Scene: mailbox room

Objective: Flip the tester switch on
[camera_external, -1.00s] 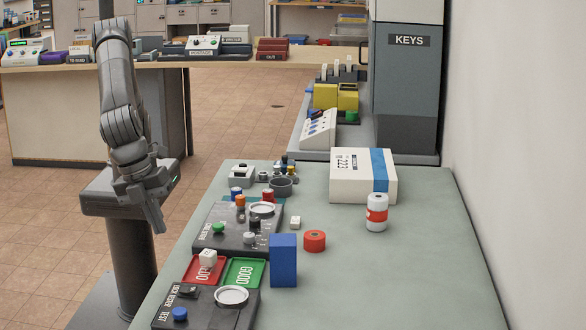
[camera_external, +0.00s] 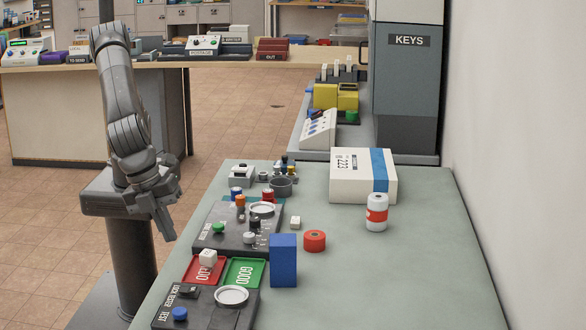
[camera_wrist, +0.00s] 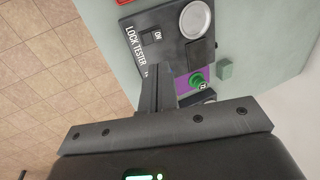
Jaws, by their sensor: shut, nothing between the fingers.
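The lock tester is a dark panel (camera_external: 215,317) at the near left edge of the green table. It carries a dark switch (camera_external: 188,291), a pale round disc (camera_external: 231,296) and a blue button (camera_external: 180,314). In the wrist view, the lock tester (camera_wrist: 165,53) is ahead of my fingers, its switch (camera_wrist: 148,34) beside the ON label. I cannot tell the switch's position. My gripper (camera_external: 170,237) is shut and empty, left of the table edge and apart from the switch. Its fingers (camera_wrist: 156,82) cover the panel's lower part in the wrist view.
A red tray (camera_external: 190,272) holding a white cube (camera_external: 208,259) and a green tray (camera_external: 244,274) lie just behind the tester. A tall blue block (camera_external: 283,260) stands to their right. A green knob (camera_wrist: 197,80) is near the panel.

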